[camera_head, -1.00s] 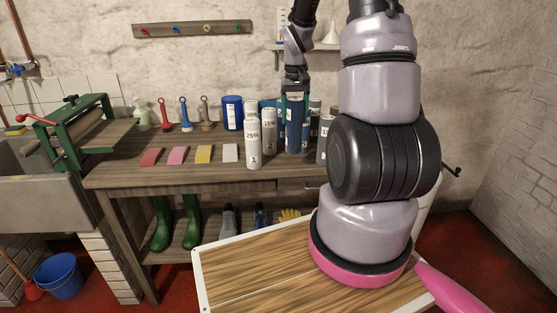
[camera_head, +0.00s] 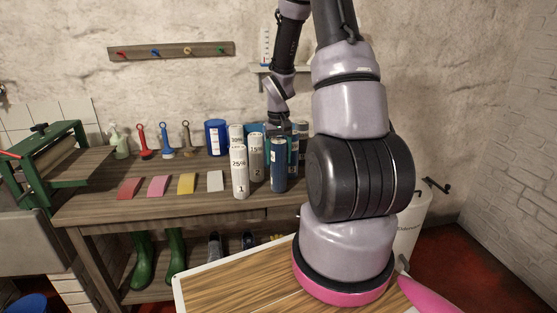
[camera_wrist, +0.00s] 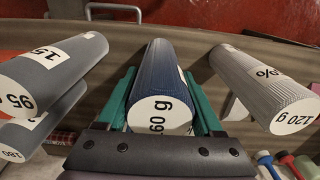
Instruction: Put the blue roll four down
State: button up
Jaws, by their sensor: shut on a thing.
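The blue roll (camera_head: 279,168) stands upright at the front of a cluster of rolls on the wooden bench. My gripper (camera_head: 285,148) comes from above and is shut on its upper part. In the wrist view the blue roll (camera_wrist: 157,90) lies between the green fingers (camera_wrist: 160,100), its white end label partly readable as "60 g". Its lower end looks at about bench height, but I cannot tell whether it touches. White roll 1 (camera_head: 240,175) and white roll 2 (camera_head: 256,165) stand to its left. My arm hides part of the rolls to the right.
A grey roll (camera_wrist: 60,60) and a striped roll (camera_wrist: 255,85) flank the held roll, apart from it. Coloured blocks (camera_head: 158,186) lie along the bench (camera_head: 110,208) to the left. A blue canister (camera_head: 215,138) stands behind. A wood-topped board (camera_head: 240,285) is in front.

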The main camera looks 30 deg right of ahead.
jog(key=shift+f, duration=0.45)
jog(key=o, duration=1.5)
notch_tip(320, 180, up, 12)
jog(key=shift+s+r, duration=0.1)
jog(key=shift+r, duration=0.05)
jog(key=s+a+r+t, duration=0.2)
jog(key=s+a+r, duration=0.2)
jog(key=s+r, duration=0.2)
jog(key=s+a+r+t+y, duration=0.1)
jog(key=s+a+r+t, duration=0.1)
jog(key=s+a+r, duration=0.3)
jog(key=s+a+r+m+t+y, duration=0.1)
jog(key=s+a+r+t, duration=0.2)
jog(key=s+r, duration=0.5)
jog(key=shift+s+a+r, duration=0.15)
jog(key=shift+a+r, duration=0.2)
jog(key=shift+r, duration=0.2)
jog(key=shift+s+a+r, duration=0.1)
jog(key=shift+a+r, duration=0.25)
jog(key=shift+r, duration=0.15)
